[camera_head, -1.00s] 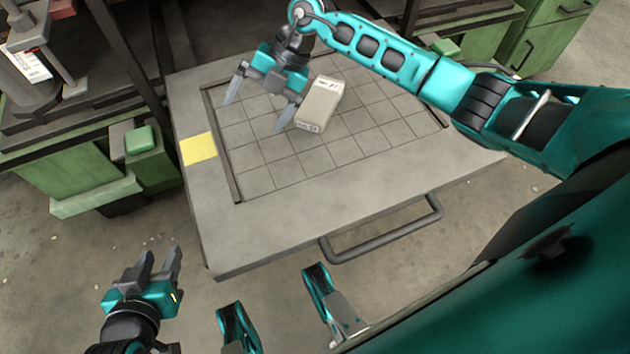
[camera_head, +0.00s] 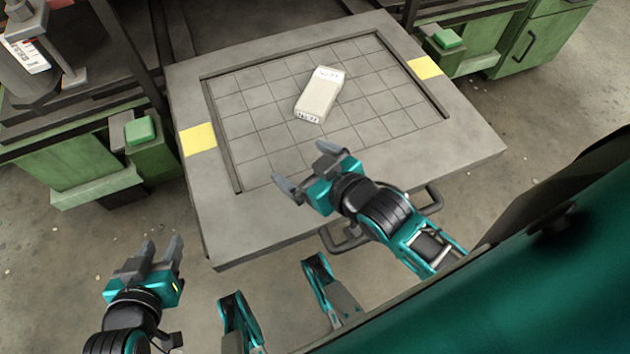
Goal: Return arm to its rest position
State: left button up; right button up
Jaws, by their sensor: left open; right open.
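My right gripper (camera_head: 308,169) is open and empty. It is over the near edge of the grey table (camera_head: 390,178), with its fingers pointing to the upper left. My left gripper (camera_head: 160,256) is open and empty at the lower left, over the floor and apart from the table. A pale cream block (camera_head: 320,92) with printed labels on its ends lies on the table's grid area, beyond my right gripper and apart from it.
The table has a dark handle (camera_head: 345,238) at its near side, partly hidden by my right arm. Yellow patches (camera_head: 198,139) mark its left and right sides. Green machine parts with green buttons (camera_head: 140,130) stand at both sides. Dark frames rise at the upper left.

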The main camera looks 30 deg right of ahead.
jog(key=shift+m+g, duration=0.3)
jog(key=shift+g, duration=0.6)
jog(key=s+f, duration=0.2)
jog(key=s, duration=0.1)
jog(key=shift+s+d, duration=0.1)
jog(key=shift+s, duration=0.1)
pick_arm(q)
jog(key=shift+r, duration=0.1)
pick_arm(e)
jog(key=shift+r+p, duration=0.3)
jog(key=shift+p, duration=0.15)
pick_arm(q)
jog(key=s+a+r+y+p, duration=0.1)
jog(key=a+r+p, duration=0.2)
jog(key=r+p, duration=0.9)
jog(key=shift+s+a+p, duration=0.2)
jog(key=shift+s+p, duration=0.1)
jog(key=shift+p, duration=1.9)
pick_arm(e)
jog(key=s+d+r+h, duration=0.1)
jog(key=d+r, duration=0.2)
jog(key=r, duration=0.8)
jog(key=shift+s+d+r, duration=0.25)
jog(key=shift+s+d, duration=0.1)
